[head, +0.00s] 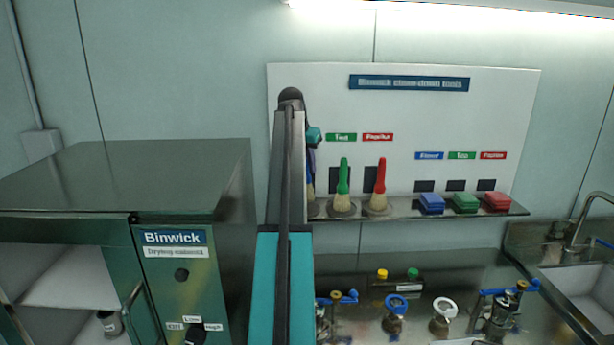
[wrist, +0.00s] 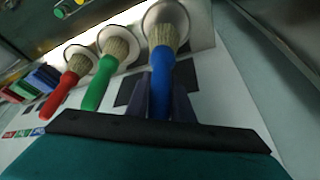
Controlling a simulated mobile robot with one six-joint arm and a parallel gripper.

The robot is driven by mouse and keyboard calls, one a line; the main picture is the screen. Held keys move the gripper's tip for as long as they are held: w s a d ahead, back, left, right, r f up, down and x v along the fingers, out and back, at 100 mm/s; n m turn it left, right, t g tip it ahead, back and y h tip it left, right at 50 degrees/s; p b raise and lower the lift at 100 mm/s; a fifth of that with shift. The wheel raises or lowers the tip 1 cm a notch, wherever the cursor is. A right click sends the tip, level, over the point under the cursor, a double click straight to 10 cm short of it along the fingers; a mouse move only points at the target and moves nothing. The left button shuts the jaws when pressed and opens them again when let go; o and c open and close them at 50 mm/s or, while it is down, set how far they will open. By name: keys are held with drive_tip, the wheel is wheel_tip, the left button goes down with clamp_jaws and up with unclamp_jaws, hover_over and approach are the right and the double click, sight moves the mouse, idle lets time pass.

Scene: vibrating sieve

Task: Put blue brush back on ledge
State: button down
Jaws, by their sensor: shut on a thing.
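The blue brush (wrist: 161,82) is between the fingers of my gripper (wrist: 163,95), which is shut on its handle. Its pale bristles are at the far end, over a round pale disc (wrist: 178,12) on the ledge (wrist: 208,28). I cannot tell whether the bristles touch the disc. In the head view my arm hides most of the brush; a sliver of its bristles (head: 310,190) shows beside the arm, left of the green brush. The ledge (head: 410,209) runs below the white tool board there. My gripper is mostly hidden behind the arm in that view.
The green brush (head: 343,178) and red brush (head: 380,175) stand upright on round discs, close to the right. Blue, green and red blocks (head: 465,202) lie farther right on the ledge. A drying cabinet (head: 190,260) stands left. Valves and fittings (head: 395,315) are on the counter below.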

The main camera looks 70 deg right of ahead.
drive_tip(key=shift+a+f+p, duration=0.1)
drive_tip(key=shift+f+p, duration=0.3)
drive_tip(key=shift+f, duration=0.25)
drive_tip(key=shift+f+p, duration=0.35)
drive_tip(key=shift+f, duration=0.95)
drive_tip(key=c, duration=1.5)
unclamp_jaws()
drive_tip(key=shift+c, duration=0.2)
drive_tip(key=shift+r, duration=0.2)
drive_tip(key=b+v, duration=0.3)
drive_tip(key=v, duration=0.8)
drive_tip(key=shift+r+b, duration=0.35)
drive_tip(key=shift+r, duration=0.05)
drive_tip(key=shift+a, duration=0.1)
